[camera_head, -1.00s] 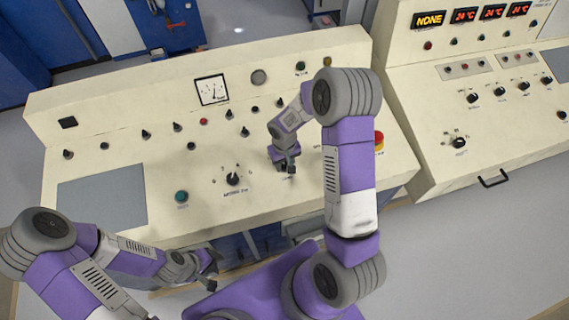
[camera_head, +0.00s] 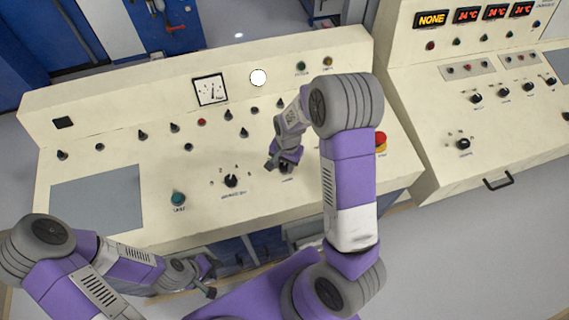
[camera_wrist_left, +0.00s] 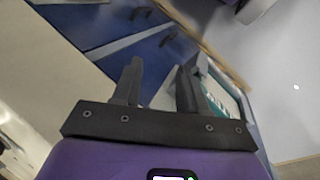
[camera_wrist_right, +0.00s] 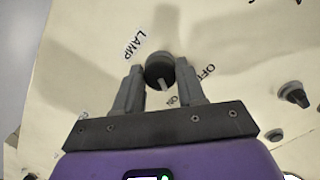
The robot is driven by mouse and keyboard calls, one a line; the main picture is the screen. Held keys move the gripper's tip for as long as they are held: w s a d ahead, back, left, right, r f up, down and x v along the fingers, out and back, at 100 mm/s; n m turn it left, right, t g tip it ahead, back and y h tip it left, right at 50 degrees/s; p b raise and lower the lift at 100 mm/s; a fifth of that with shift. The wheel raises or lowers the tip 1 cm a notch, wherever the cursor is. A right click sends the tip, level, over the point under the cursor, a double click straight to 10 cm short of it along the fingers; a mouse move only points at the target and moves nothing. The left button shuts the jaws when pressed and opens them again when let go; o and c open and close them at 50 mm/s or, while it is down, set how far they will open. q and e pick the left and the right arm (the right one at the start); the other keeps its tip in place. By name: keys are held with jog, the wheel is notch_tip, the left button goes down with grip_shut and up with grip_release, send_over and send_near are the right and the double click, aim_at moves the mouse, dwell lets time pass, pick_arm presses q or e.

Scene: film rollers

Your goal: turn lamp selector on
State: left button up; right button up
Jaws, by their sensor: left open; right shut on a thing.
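The lamp selector (camera_wrist_right: 160,68) is a round black knob with a pale pointer mark, between the printed words LAMP and OFF in the right wrist view. My right gripper (camera_wrist_right: 160,78) is shut on it, one finger on each side. In the head view my right gripper (camera_head: 279,165) is at the front right of the near console and mostly covers the knob. The round lamp (camera_head: 258,77) on the console's upright panel glows white. My left gripper (camera_head: 211,279) is open and empty in front of the console; its spread fingers show in the left wrist view (camera_wrist_left: 160,82).
The cream console (camera_head: 120,205) carries several other black knobs, a larger selector (camera_head: 231,181), a teal button (camera_head: 178,199) and a red stop button (camera_head: 380,138). A second console (camera_head: 440,130) stands to the right. Blue cabinet doors (camera_wrist_left: 120,35) lie below my left gripper.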

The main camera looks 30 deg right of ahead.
aim_at(286, 166)
jog(key=shift+m, duration=0.5)
jog(key=o, duration=1.1)
jog(key=shift+c, duration=0.2)
jog(key=r, duration=0.5)
jog(key=r+p, duration=0.1)
jog(key=r, duration=0.1)
jog(key=shift+s+d+r, duration=0.15)
jog(key=shift+d+r, duration=0.1)
jog(key=shift+r, duration=0.1)
jog(key=shift+f, duration=0.1)
